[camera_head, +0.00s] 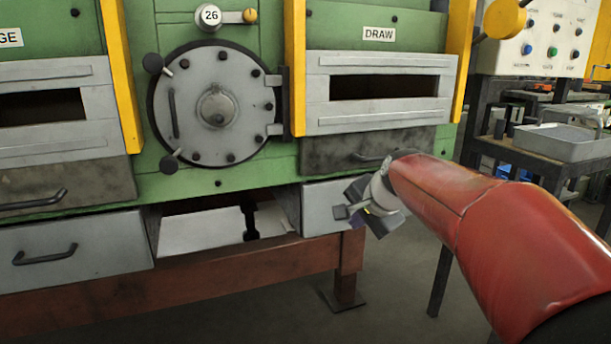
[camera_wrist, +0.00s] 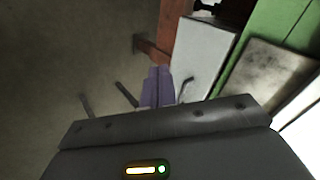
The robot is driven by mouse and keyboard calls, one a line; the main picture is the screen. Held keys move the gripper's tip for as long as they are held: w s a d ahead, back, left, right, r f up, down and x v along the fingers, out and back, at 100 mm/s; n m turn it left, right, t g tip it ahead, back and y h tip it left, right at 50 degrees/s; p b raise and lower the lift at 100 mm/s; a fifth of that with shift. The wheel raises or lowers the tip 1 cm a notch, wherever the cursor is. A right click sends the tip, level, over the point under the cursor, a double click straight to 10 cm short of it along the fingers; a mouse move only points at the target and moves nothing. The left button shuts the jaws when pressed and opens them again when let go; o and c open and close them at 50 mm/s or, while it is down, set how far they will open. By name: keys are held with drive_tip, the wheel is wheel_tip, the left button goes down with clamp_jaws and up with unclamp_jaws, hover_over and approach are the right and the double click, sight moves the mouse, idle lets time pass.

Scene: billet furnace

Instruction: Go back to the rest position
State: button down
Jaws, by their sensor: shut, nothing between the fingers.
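My gripper (camera_head: 345,212) is at the end of my red arm, in front of the lower right drawer (camera_head: 313,206) of the green furnace (camera_head: 270,173). In the wrist view its fingers (camera_wrist: 156,86) are together, with nothing between them. The grey drawer front and its dark handle (camera_wrist: 184,90) lie just beyond the fingertips in that view. I cannot tell whether the fingers touch the handle.
A middle drawer or tray (camera_head: 205,232) below the round door (camera_head: 217,105) looks open. A dark bench (camera_head: 540,157) with a grey tray (camera_head: 568,141) stands at the right. A control panel (camera_head: 545,38) is above it. Bare floor lies below my gripper.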

drive_tip(key=s+f+n, duration=0.3)
drive_tip(key=s, duration=0.6)
drive_tip(key=s+d+f+n+g+h, duration=0.1)
drive_tip(key=s+f+n, duration=0.2)
drive_tip(key=s, duration=0.7)
drive_tip(key=s+d+f+n+g+h, duration=0.1)
drive_tip(key=s+f+n, duration=0.3)
drive_tip(key=s, duration=0.6)
